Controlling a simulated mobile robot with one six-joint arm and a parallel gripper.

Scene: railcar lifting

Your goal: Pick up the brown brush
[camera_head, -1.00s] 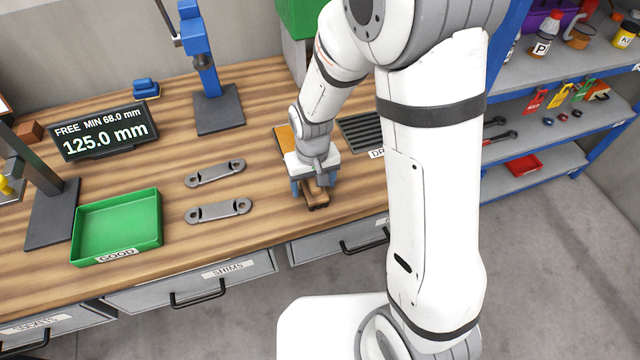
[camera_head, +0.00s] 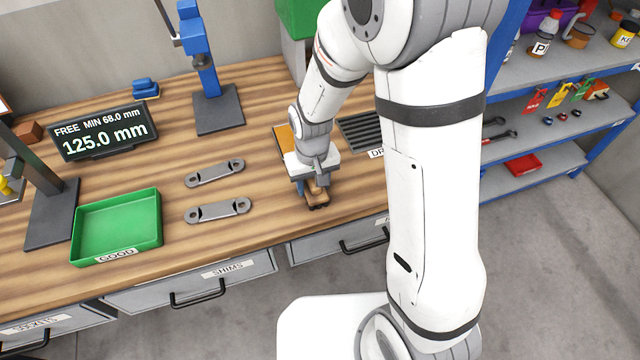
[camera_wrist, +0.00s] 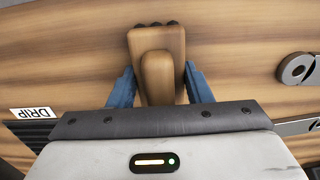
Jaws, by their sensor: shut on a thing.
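The brown brush (camera_head: 317,198) is at the front part of the wooden workbench, under my gripper (camera_head: 314,190). In the wrist view the brush (camera_wrist: 158,60) shows a tan wooden body with a raised handle and dark bristle tufts at its far end. The blue fingers of my gripper (camera_wrist: 160,88) stand on either side of the brush handle, shut on it. Whether the bristles touch the bench top is hard to tell. The near part of the brush is hidden by the gripper body.
Two grey links (camera_head: 216,211) lie left of the brush, beside a green GOOD tray (camera_head: 117,228). A dark slotted drip tray (camera_head: 362,132) lies to the right behind. A blue-posted stand (camera_head: 219,108) and a 125.0 mm display (camera_head: 104,132) stand farther back.

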